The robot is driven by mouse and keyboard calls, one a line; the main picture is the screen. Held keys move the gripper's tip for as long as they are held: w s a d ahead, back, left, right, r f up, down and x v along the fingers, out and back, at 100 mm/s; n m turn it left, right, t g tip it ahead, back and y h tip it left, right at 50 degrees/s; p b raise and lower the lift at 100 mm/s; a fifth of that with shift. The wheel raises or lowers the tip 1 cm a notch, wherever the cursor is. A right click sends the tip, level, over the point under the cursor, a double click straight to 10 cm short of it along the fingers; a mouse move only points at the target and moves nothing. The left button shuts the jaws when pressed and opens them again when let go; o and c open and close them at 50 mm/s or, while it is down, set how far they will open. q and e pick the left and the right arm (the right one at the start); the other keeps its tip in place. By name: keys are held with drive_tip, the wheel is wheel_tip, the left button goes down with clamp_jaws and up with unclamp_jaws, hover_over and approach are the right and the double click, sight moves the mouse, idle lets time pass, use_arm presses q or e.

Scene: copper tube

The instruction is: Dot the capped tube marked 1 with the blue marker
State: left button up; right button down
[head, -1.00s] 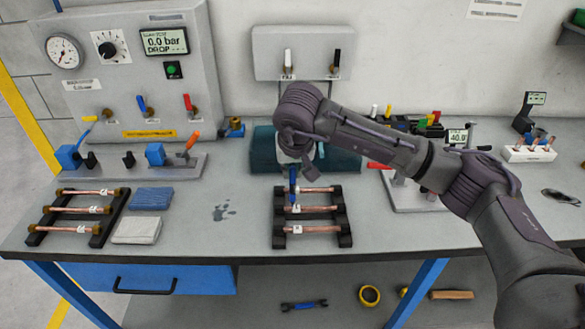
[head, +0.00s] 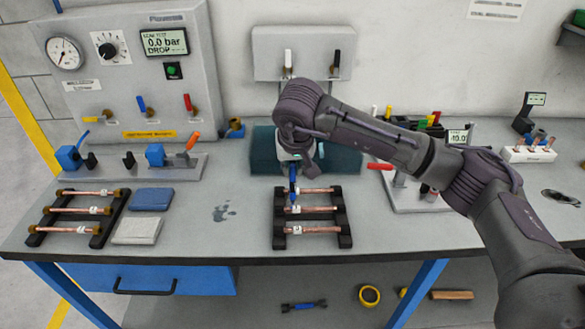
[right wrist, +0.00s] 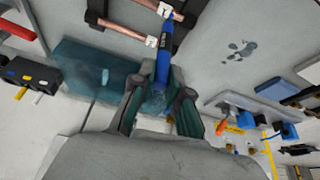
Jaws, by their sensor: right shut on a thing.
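My right gripper (head: 294,170) is shut on the blue marker (head: 293,183), held tip down over the middle rack. It also shows in the right wrist view (right wrist: 158,84), with the marker (right wrist: 163,58) between its fingers. The middle rack (head: 279,216) holds three copper tubes, each with a white tag: a far tube (head: 320,190), a middle tube (head: 320,209) and a near tube (head: 320,229). The marker's tip is close to the far and middle tubes' tags; I cannot tell whether it touches. The tag numbers are too small to read. My left gripper is out of view.
A left rack (head: 108,228) holds three tubes with brass ends. A blue cloth (head: 152,199) and a pale cloth (head: 136,230) lie between the racks. A teal tray (head: 262,150) is behind the middle rack. The bench front right of the racks is clear.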

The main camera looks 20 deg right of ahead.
drive_tip(key=shift+r+p, duration=0.85)
drive_tip(key=shift+r, duration=1.5)
